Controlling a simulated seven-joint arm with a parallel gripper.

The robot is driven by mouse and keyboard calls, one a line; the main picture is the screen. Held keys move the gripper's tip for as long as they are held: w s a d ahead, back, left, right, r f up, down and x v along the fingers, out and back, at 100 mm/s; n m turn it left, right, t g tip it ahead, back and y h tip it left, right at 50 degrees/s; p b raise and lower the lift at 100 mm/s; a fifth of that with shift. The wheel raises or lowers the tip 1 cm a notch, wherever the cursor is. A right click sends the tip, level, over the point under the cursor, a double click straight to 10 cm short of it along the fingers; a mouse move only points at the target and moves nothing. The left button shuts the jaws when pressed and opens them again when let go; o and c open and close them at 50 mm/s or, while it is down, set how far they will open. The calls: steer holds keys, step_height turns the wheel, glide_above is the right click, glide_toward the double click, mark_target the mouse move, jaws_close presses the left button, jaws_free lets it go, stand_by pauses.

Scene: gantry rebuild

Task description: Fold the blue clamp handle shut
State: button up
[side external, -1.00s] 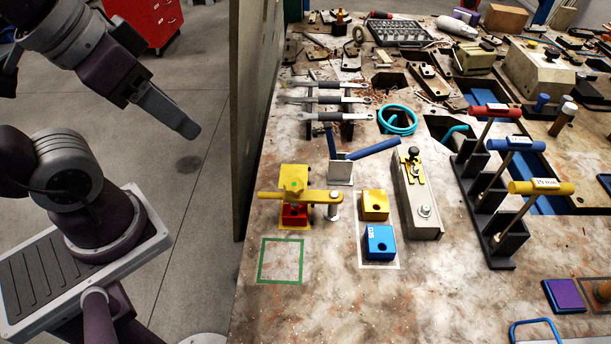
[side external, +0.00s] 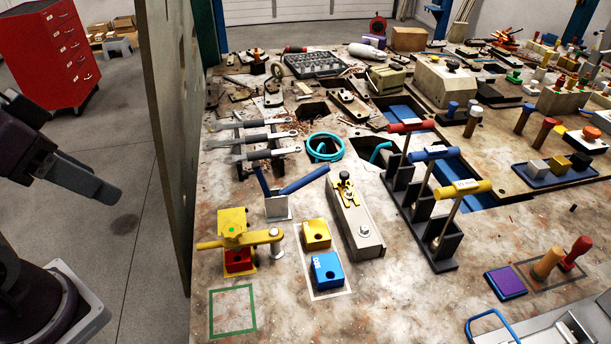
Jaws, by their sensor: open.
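The blue clamp handle (side external: 303,181) slopes up to the right from a small pale metal clamp bracket (side external: 277,207) on the worktable. A shorter, darker blue arm (side external: 262,181) rises to the upper left from the same bracket, so the two form an open V. The handle stands clear of the tabletop. My gripper (side external: 110,192) shows at the left, beyond the table's left edge, far from the clamp and touching nothing. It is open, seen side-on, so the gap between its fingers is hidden.
An upright panel (side external: 165,130) stands along the table's left edge, between my gripper and the clamp. Near the clamp are a yellow clamp (side external: 233,222) over a red block, yellow (side external: 316,235) and blue (side external: 326,270) blocks, wrenches (side external: 250,138) and T-handled tools (side external: 440,210).

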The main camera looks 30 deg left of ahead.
stand_by(0.4)
steer(key=shift+c, duration=0.6)
steer(key=shift+m+t+y, duration=0.4)
steer(key=shift+m+y, duration=0.2)
steer(key=shift+m, duration=0.3)
steer(key=w, duration=0.3)
steer(key=w+a, duration=0.1)
steer(key=w, duration=0.6)
steer(key=shift+w+a, duration=0.15)
steer(key=shift+w, duration=0.15)
steer(key=shift+c, duration=0.6)
steer(key=m+t+h, duration=0.2)
steer(key=m+h, duration=0.4)
steer(key=m, duration=0.1)
glide_toward(320, 168)
steer(key=x, duration=0.5)
steer(key=shift+r, duration=0.1)
steer(key=x, duration=0.6)
jaws_close()
